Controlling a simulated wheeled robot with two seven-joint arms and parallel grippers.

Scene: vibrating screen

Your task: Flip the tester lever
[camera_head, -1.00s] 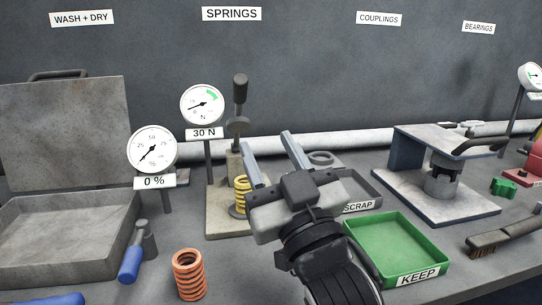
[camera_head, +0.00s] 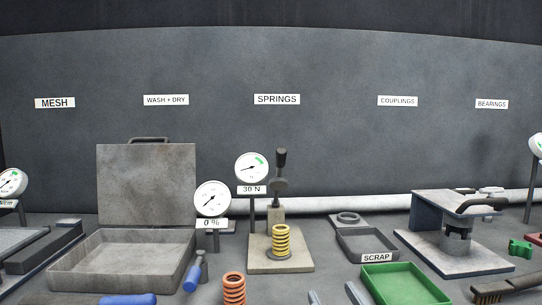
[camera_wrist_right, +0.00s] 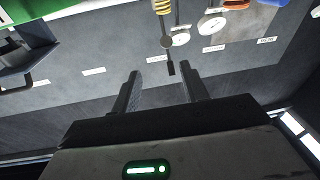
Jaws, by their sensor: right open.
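The spring tester (camera_head: 292,264) stands mid-bench with its lever (camera_head: 281,160) upright, dark grip at the top. A yellow spring (camera_head: 281,241) stands on its base under the press. The gauge above the 30 N plate (camera_head: 251,168) stands just left of it. In the head view only the fingertips of my right gripper (camera_head: 334,296) show at the bottom edge, apart and empty, in front of the tester and to its right. In the right wrist view the open fingers (camera_wrist_right: 159,82) point towards the lever (camera_wrist_right: 170,66), which appears upside down between and beyond them, untouched. My left gripper is not in view.
A scrap tray (camera_head: 388,257) and green keep tray (camera_head: 405,269) are to the right. A press (camera_head: 455,245) stands farther right.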

